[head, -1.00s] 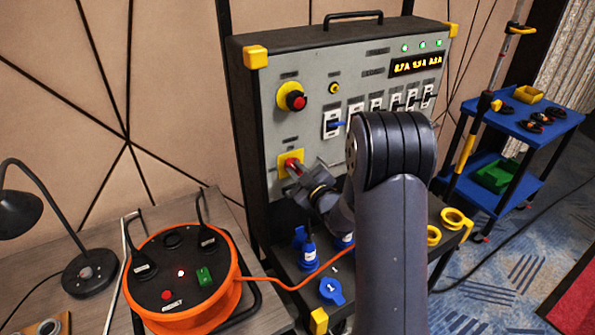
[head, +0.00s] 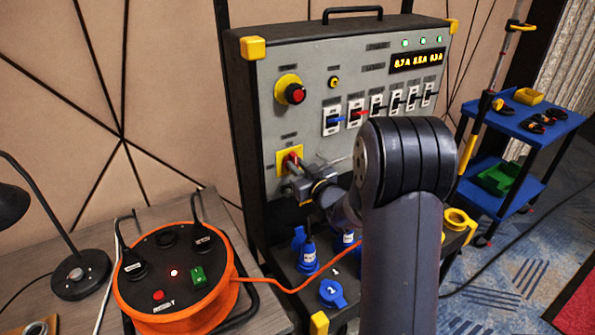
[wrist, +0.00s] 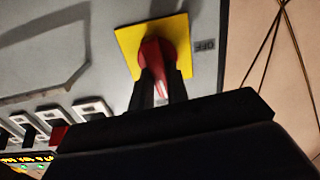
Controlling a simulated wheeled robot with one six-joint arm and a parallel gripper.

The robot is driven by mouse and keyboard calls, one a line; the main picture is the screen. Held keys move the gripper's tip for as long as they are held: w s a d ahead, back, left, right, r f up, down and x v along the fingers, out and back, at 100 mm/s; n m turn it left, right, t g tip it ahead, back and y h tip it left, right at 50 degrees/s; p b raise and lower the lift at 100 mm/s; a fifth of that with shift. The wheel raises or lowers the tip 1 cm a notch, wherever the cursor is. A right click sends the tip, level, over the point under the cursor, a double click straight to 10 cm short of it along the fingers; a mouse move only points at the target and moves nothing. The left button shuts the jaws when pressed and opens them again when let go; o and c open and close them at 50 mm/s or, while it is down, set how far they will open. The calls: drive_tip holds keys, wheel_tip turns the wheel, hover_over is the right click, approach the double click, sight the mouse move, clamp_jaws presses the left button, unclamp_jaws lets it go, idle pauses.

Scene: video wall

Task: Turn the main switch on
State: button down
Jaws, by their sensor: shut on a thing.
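The main switch is a red handle (head: 292,160) on a yellow plate (head: 283,168), low on the left of the grey panel face. In the wrist view the red handle (wrist: 152,58) stands out from the yellow plate (wrist: 128,42), with an "OFF" label (wrist: 205,46) beside the plate. My gripper (head: 291,173) reaches in from the right. Its two dark fingers (wrist: 160,84) are shut on the red handle, one on each side. The fingers hide part of the handle, and I cannot tell its exact angle.
Above the switch is a red button (head: 296,94) on a yellow ring. A row of breakers (head: 376,106) lies to the right, below a lit display (head: 417,61). Blue plugs (head: 308,255) stand below. An orange cable reel (head: 184,308) is at left, a blue cart (head: 530,115) at right.

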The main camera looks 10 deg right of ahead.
drive_tip(key=shift+m, duration=0.5)
drive_tip(key=c, duration=1.4)
unclamp_jaws()
drive_tip(key=b+v, duration=0.1)
drive_tip(key=v, duration=0.9)
drive_tip(key=shift+s+d+b, duration=0.15)
drive_tip(key=shift+s+b, duration=0.25)
drive_tip(key=shift+w, duration=0.15)
